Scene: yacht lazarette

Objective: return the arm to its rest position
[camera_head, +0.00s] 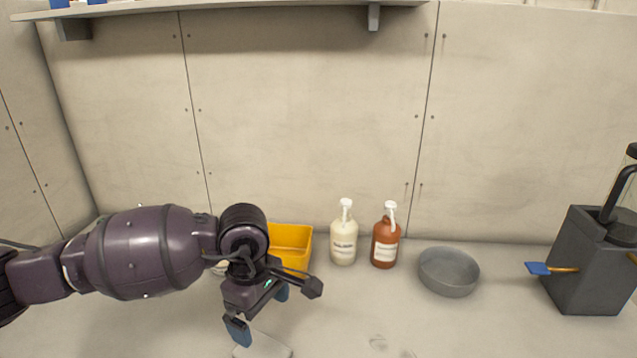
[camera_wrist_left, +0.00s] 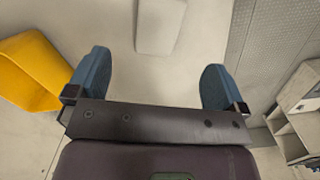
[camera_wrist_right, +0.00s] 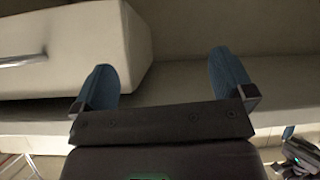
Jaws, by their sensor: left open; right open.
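My left arm (camera_head: 150,252) reaches in from the left in the head view, over the counter. My left gripper (camera_head: 262,310) points down, open and empty, above a flat pale block (camera_head: 262,346) on the counter. In the left wrist view its two blue fingertips (camera_wrist_left: 152,85) stand wide apart with nothing between them, and the pale block (camera_wrist_left: 160,25) lies beyond them. My right gripper (camera_wrist_right: 168,85) shows only in the right wrist view, open and empty, close to a pale bench-like surface. My right arm is out of the head view.
A yellow bin (camera_head: 290,246) stands behind my left gripper, partly hidden by it. A cream pump bottle (camera_head: 344,240), a red-brown pump bottle (camera_head: 384,245), a grey bowl (camera_head: 448,272) and a dark grey machine (camera_head: 590,265) stand to its right. A shelf (camera_head: 220,10) hangs above.

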